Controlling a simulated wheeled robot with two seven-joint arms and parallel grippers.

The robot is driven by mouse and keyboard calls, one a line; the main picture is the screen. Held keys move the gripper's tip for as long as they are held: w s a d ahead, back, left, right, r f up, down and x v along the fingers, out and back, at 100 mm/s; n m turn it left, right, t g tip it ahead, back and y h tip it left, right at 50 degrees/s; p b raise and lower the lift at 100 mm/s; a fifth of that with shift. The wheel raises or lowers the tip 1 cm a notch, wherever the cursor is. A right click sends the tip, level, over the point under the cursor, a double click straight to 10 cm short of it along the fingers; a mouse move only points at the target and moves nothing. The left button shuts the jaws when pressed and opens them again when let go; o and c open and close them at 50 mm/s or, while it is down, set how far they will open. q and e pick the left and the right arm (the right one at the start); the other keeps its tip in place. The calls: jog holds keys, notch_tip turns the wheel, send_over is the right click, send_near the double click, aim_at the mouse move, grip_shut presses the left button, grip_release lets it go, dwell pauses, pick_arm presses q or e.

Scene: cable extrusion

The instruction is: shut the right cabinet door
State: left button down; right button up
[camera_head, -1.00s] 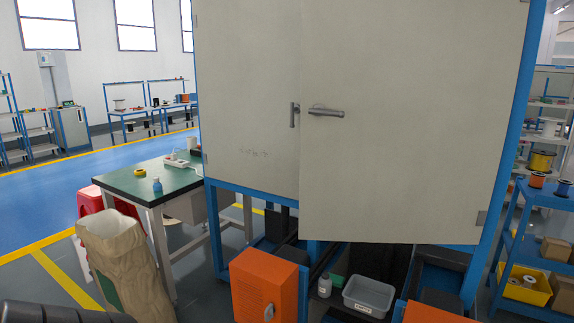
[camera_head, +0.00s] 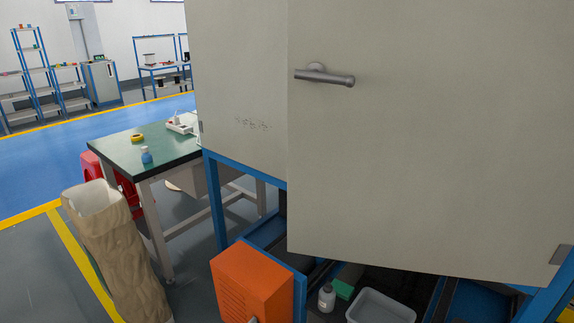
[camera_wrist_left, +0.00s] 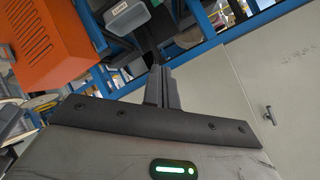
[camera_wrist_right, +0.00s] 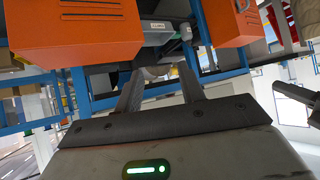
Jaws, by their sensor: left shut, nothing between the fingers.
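The right cabinet door (camera_head: 430,150) fills the right of the head view. It stands ajar, swung out toward me, with its free left edge in front of the left door (camera_head: 240,90). Its lever handle (camera_head: 325,76) is near that edge, and a hinge (camera_head: 561,254) shows at lower right. My left gripper (camera_wrist_left: 162,85) is shut and empty in the left wrist view, with pale cabinet panels and a handle (camera_wrist_left: 269,115) to its right. My right gripper (camera_wrist_right: 160,85) is open and empty in the right wrist view. Neither gripper shows in the head view.
Below the doors are an orange box (camera_head: 252,283), a grey bin (camera_head: 382,306) and a bottle (camera_head: 326,297) within the blue frame. A green-topped table (camera_head: 150,150) and a brown sack-like bin (camera_head: 115,235) stand left. A grey rod (camera_wrist_right: 297,95) is close to my right gripper.

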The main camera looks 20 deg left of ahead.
pick_arm(q)
jog(key=w+r+m+t+b, duration=0.1)
jog(key=w+r+m, duration=0.4)
jog(key=m+t+y+b, duration=0.4)
jog(key=m+t, duration=0.2)
jog(key=m, duration=1.2)
send_near(300, 156)
jog(key=w, duration=0.7)
jog(key=shift+a+r, duration=0.1)
jog(key=shift+a, duration=0.15)
pick_arm(e)
jog(key=shift+a+f, duration=0.2)
jog(key=shift+f, duration=0.3)
jog(key=shift+a+f, duration=0.2)
jog(key=shift+f, duration=0.3)
